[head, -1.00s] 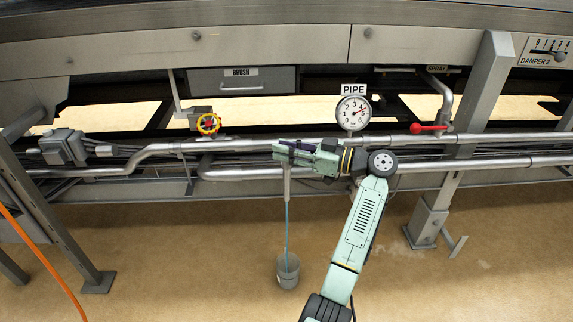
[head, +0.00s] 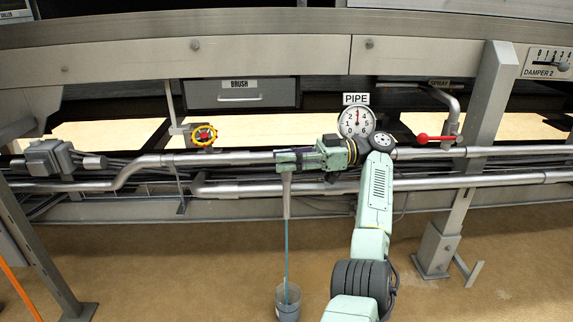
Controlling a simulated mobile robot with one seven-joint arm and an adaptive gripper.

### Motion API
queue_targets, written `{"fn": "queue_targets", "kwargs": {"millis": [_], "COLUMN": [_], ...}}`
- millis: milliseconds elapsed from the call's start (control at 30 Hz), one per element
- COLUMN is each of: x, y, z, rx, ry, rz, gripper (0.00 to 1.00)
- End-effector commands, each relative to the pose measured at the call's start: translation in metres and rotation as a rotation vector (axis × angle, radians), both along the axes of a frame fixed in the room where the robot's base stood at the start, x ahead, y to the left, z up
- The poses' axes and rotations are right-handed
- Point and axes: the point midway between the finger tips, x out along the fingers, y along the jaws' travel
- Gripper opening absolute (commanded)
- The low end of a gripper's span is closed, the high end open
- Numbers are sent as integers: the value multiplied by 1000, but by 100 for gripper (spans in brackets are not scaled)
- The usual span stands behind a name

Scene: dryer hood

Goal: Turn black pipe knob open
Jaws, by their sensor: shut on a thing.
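My gripper (head: 286,161) is at the upper pipe, shut on the black pipe knob, which it mostly hides; a dark edge shows beside the fingers. A grey spout (head: 286,195) hangs straight down below the gripper. A thin blue stream (head: 287,250) runs from it into a grey bucket (head: 288,304) on the floor. The round white gauge (head: 356,122) under the PIPE sign (head: 356,99) stands behind my wrist, its red needle pointing about straight up.
Two long metal pipes (head: 470,182) run across the machine. A steel post (head: 478,120) stands at right. The floor in front is mostly clear.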

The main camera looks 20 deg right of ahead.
Motion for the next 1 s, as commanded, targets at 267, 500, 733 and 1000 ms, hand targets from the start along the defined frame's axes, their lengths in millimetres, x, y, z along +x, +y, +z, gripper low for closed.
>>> {"fn": "queue_targets", "kwargs": {"millis": [267,500,733,1000], "x": [0,0,0,0], "y": [1,1,1,1], "z": [0,-1,0,0], "rx": [-2,-3,-2,-1], "ry": [0,0,0,0], "rz": [13,13,11,10], "gripper": [0,29,44,47]}}
